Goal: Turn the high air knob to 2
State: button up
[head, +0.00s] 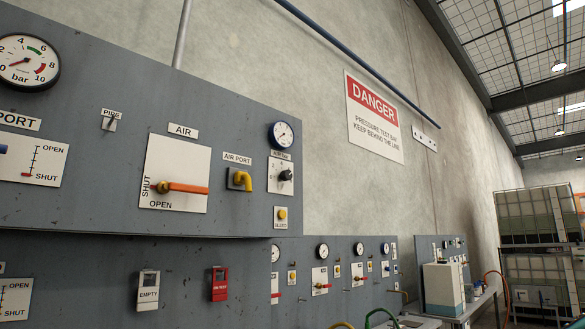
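A black knob (287,175) sits on a small white plate (273,184) near the right edge of the upper grey panel (90,110). A small label (281,155) is above the knob, its words too small to read surely. Marks show on the plate, but I cannot tell which one the knob points to. A round gauge (282,135) is above it, and its reading is too small to tell. My gripper is not in view.
Left of the knob are a yellow air port elbow (241,179) and an orange air valve handle (183,188) lying level. A yellow button (282,214) is below the knob. A red tag (219,284) hangs on the lower panel. A danger sign (374,117) is on the wall.

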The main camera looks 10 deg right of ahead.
aim_at(286, 174)
jog(key=z, duration=0.7)
jog(key=i, duration=1.2)
jog(key=u, duration=0.05)
